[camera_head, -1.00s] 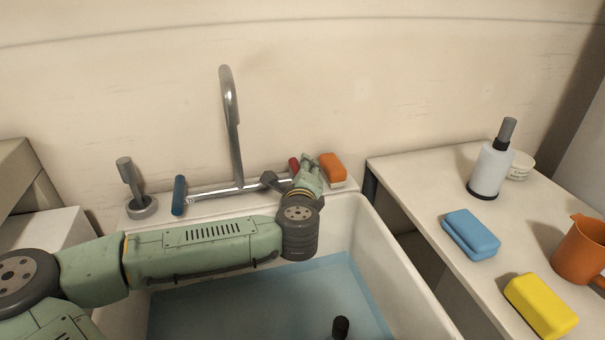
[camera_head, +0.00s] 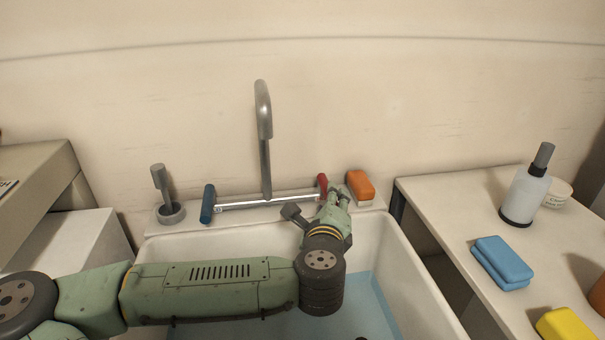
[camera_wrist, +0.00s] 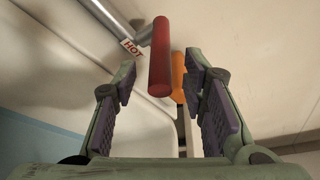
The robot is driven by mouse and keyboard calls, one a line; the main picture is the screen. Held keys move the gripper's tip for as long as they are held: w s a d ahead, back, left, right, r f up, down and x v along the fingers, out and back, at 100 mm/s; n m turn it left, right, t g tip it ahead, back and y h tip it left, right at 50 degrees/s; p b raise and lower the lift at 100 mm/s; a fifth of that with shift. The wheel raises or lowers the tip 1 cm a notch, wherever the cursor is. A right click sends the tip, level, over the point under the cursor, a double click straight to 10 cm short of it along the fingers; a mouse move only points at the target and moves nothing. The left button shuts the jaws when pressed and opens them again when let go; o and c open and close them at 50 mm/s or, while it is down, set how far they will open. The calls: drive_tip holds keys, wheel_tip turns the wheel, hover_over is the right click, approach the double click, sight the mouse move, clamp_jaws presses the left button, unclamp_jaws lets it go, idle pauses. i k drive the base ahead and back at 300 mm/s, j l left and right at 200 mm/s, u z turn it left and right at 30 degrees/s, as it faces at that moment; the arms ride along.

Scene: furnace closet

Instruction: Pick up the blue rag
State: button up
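The only loose blue item I see that could be the rag is a soft-looking, block-shaped blue piece (camera_head: 502,263). It lies flat on the right counter and could be a sponge; it is not in the wrist view. My gripper (camera_head: 338,194) is far to its left, over the back rim of the sink by the red tap handle (camera_head: 322,183). In the wrist view my gripper (camera_wrist: 160,85) is open, with its fingers apart and the red tap handle (camera_wrist: 160,60) showing in the gap. I cannot tell whether they touch.
An orange block (camera_head: 360,185) sits on the sink ledge just beyond my gripper. The faucet (camera_head: 264,130) stands behind my arm. On the right counter (camera_head: 450,200) are a pump bottle (camera_head: 524,195), a white tub (camera_head: 557,193) and a yellow block (camera_head: 566,326).

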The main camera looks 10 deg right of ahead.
sight(509, 271)
drive_tip(key=k, duration=1)
